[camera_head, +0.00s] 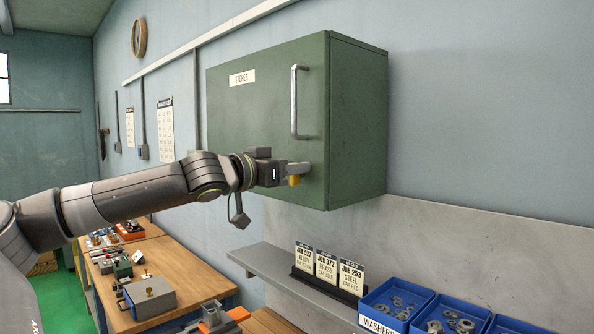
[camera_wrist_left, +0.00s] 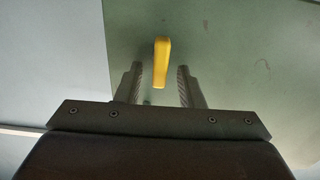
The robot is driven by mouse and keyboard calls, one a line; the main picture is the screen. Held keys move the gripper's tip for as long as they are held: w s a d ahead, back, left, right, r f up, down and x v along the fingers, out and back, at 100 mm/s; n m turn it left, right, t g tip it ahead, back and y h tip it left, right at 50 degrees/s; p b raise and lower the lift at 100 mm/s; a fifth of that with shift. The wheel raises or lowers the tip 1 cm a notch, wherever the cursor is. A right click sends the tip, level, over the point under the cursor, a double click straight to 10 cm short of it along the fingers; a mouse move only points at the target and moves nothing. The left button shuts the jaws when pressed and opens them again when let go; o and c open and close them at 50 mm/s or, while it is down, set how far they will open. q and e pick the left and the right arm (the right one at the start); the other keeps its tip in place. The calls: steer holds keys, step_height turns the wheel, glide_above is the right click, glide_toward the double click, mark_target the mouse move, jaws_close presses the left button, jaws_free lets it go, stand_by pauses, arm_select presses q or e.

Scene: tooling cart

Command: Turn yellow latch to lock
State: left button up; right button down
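The yellow latch (camera_head: 294,180) is on the front of the green STORES cabinet (camera_head: 262,110), near the door's lower right edge and below the metal handle (camera_head: 294,102). In the left wrist view the latch (camera_wrist_left: 161,62) stands upright and lies between the two fingers. My left gripper (camera_head: 298,168) is at the latch and partly hides it in the head view. In the left wrist view its fingers (camera_wrist_left: 159,85) are open, with a gap on each side of the latch. The latch's mount cannot be seen clearly. My right gripper is not in view.
Below the cabinet is a grey shelf (camera_head: 262,272) with job cards (camera_head: 326,268) in a black holder. Blue bins (camera_head: 396,300) of washers stand at the lower right. A wooden bench (camera_head: 195,285) with tools and boxes is at the lower left.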

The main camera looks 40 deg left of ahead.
arm_select(q)
steer(key=shift+s+r, duration=0.15)
steer(key=shift+s, duration=0.3)
steer(key=shift+c, duration=0.8)
jaws_close()
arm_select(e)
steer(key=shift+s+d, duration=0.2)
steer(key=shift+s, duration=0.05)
arm_select(q)
steer(key=shift+d+m, duration=0.1)
steer(key=shift+m, duration=0.3)
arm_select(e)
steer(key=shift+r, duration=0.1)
arm_select(q)
steer(key=m, duration=0.5)
steer(key=d+f+m+b, duration=0.1)
steer(key=m, duration=0.5)
steer(key=f+m+b, duration=0.1)
steer(key=m, duration=0.5)
steer(key=shift+d, duration=0.35)
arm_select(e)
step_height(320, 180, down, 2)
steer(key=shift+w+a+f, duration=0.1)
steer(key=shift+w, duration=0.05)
